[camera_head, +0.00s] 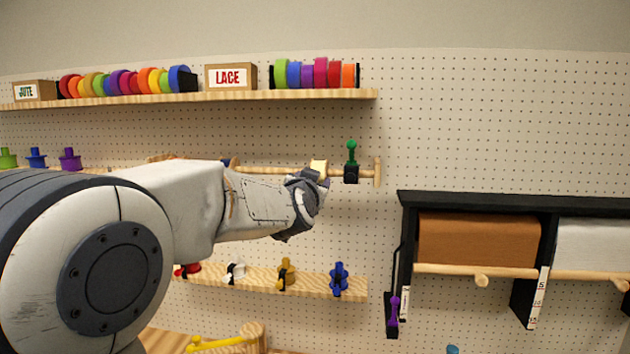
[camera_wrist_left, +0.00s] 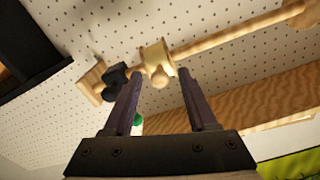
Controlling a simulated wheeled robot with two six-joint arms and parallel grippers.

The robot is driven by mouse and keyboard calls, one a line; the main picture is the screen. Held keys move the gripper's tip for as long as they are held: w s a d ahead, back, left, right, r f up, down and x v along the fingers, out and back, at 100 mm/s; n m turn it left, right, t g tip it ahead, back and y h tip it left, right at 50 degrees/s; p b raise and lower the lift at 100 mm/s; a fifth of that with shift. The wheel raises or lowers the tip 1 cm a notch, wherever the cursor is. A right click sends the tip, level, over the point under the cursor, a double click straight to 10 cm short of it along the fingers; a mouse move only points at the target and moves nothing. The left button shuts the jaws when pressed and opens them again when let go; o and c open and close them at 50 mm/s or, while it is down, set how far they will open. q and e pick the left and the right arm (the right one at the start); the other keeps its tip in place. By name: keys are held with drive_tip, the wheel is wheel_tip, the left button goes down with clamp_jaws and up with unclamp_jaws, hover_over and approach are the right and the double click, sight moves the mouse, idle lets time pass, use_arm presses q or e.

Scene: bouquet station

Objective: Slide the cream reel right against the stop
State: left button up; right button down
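The cream reel (camera_head: 319,167) sits on a wooden rod at the pegboard; it also shows in the left wrist view (camera_wrist_left: 158,60). The black stop (camera_head: 351,174) with a green knob is on the same rod to its right, with a short gap between them; in the left wrist view the stop (camera_wrist_left: 115,77) is left of the reel. My left gripper (camera_head: 316,184) is at the reel, its two dark fingers (camera_wrist_left: 160,75) spread on either side of it. The finger on the stop's side lies by the gap. Contact with the reel is unclear. My right gripper is out of view.
The rod ends in a wooden end piece (camera_head: 377,172) just right of the stop. A shelf (camera_head: 230,97) with ribbon rolls is above, and a lower shelf (camera_head: 325,285) with small coloured pieces is below. A black paper-roll rack (camera_head: 403,215) stands at right.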

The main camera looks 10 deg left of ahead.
use_arm(q)
drive_tip(key=s+b, duration=0.2)
drive_tip(key=s, duration=0.8)
drive_tip(key=shift+s+d, duration=0.2)
drive_tip(key=shift+d, duration=0.05)
